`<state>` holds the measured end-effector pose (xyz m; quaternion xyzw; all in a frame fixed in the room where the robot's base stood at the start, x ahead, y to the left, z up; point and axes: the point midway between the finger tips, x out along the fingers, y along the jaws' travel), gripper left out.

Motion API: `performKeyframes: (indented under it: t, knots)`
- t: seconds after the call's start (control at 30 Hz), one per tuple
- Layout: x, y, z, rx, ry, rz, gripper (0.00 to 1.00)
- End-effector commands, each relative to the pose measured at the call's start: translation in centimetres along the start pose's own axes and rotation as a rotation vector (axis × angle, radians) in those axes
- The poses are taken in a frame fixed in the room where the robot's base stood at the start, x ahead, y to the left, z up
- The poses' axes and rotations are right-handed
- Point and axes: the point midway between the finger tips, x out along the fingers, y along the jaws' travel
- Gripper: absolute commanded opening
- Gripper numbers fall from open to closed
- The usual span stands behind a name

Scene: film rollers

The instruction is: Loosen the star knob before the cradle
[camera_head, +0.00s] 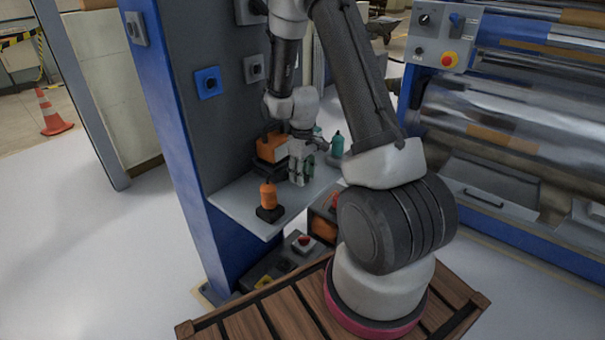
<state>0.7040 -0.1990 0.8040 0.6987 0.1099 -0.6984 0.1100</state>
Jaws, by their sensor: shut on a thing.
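My gripper (299,181) points down at the grey shelf, its fingers low over the shelf top. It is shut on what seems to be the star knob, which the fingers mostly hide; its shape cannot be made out. Just left of and behind the fingers is an orange block on a dark base (270,150), which looks like the cradle; my gripper partly covers its right side. I cannot tell whether the gripper touches it.
On the shelf (232,209), an orange bottle-like thing on a black base (268,200) stands at the front left. A teal bottle (337,144) stands right of my gripper. A blue-edged grey panel rises at left; a roller machine (500,120) stands at right.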

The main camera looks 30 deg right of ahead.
Motion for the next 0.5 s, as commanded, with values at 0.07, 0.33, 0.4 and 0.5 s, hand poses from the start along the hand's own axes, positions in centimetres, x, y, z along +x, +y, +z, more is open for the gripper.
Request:
performKeyframes:
  t: [0.07,0.33,0.4,0.5]
  knots:
    - [0.05,-0.03,0.07,-0.029,-0.002,-0.001,0.16]
    - [0.05,-0.03,0.08,-0.084,-0.002,-0.001,0.16]
    - [0.05,-0.03,0.08,-0.088,-0.002,-0.001,0.16]
    - [0.05,-0.03,0.09,-0.090,-0.002,-0.001,0.16]
